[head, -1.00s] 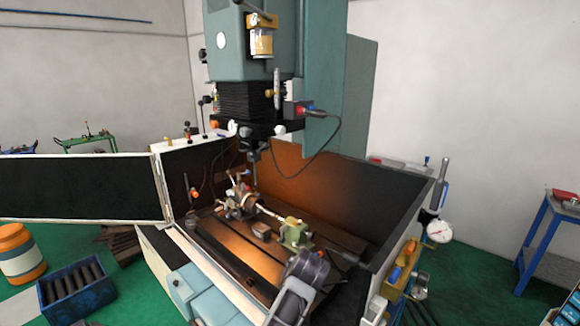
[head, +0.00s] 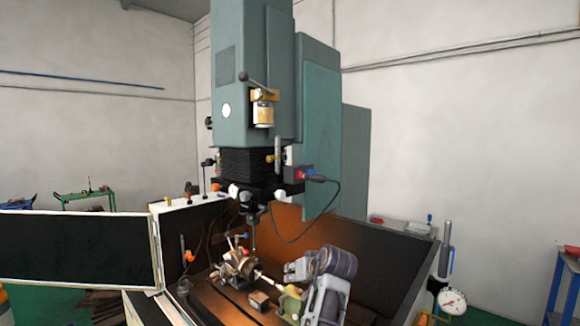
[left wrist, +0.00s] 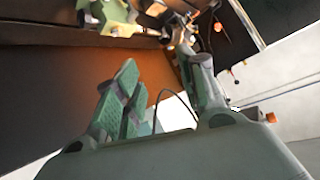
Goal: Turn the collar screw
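I cannot make out the collar screw. Parts of the chuck assembly show at that view's top edge, beyond the fingers. My right gripper is in neither view.
The spindle (head: 253,228) hangs just above the chuck. The dark enclosure wall (head: 385,255) stands behind and right of the table. A small block (head: 259,300) lies on the table before the chuck. A black cable (head: 305,235) loops beside the spindle.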

